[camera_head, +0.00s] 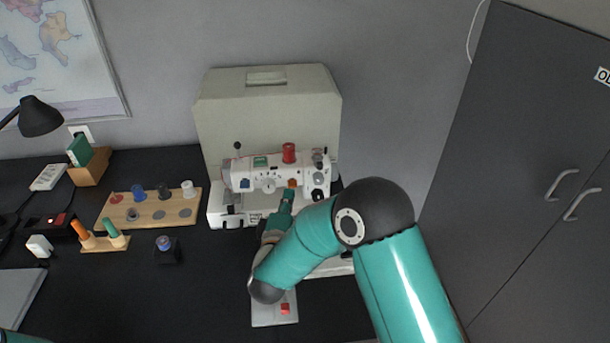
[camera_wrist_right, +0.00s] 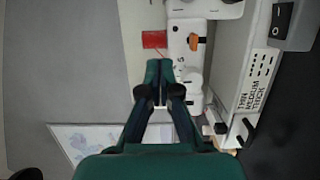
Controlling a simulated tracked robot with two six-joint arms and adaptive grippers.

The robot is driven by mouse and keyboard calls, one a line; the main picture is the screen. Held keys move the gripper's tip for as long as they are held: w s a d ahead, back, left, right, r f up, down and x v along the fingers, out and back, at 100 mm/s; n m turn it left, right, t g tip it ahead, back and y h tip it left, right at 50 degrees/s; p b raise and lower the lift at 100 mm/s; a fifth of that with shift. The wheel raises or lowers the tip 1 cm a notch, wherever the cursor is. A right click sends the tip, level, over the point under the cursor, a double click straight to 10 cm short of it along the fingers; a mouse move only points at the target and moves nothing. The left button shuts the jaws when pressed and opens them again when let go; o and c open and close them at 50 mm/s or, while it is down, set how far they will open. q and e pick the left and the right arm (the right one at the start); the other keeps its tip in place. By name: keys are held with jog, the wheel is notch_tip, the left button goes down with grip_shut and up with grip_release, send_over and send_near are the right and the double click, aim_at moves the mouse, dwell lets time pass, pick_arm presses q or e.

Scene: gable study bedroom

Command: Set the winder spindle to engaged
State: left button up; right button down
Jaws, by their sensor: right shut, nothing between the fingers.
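The white sewing machine (camera_head: 240,178) stands on the dark desk in front of its pale case, with a red thread spool (camera_head: 289,153) on top. A small grey part (camera_head: 317,157), perhaps the winder spindle, stands at the machine's upper right end; its setting cannot be told. An orange part (camera_head: 292,183) is on the machine's front. My right gripper (camera_head: 288,194) is shut and empty just below the orange part; contact cannot be told. In the right wrist view, the shut fingers (camera_wrist_right: 161,70) point toward the red spool (camera_wrist_right: 154,39) and an orange part (camera_wrist_right: 197,41). My left gripper is out of view.
A wooden spool board (camera_head: 150,220) and a small dark block with a bobbin (camera_head: 165,248) lie left of the machine. A white pedal-like block (camera_head: 262,312) with a red button is in front. The pale case (camera_head: 225,110) closes off the back. A grey wardrobe (camera_head: 510,150) stands right.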

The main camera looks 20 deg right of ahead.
aim_at(306, 171)
jog(key=p+x, duration=0.2)
jog(key=x, duration=0.7)
jog(key=shift+w, duration=0.1)
jog(key=d+p, duration=0.1)
jog(key=d, duration=0.2)
jog(key=shift+d, duration=0.15)
jog(key=shift+d+f+p, duration=0.1)
jog(key=shift+d+p, duration=0.25)
jog(key=shift+d, duration=0.15)
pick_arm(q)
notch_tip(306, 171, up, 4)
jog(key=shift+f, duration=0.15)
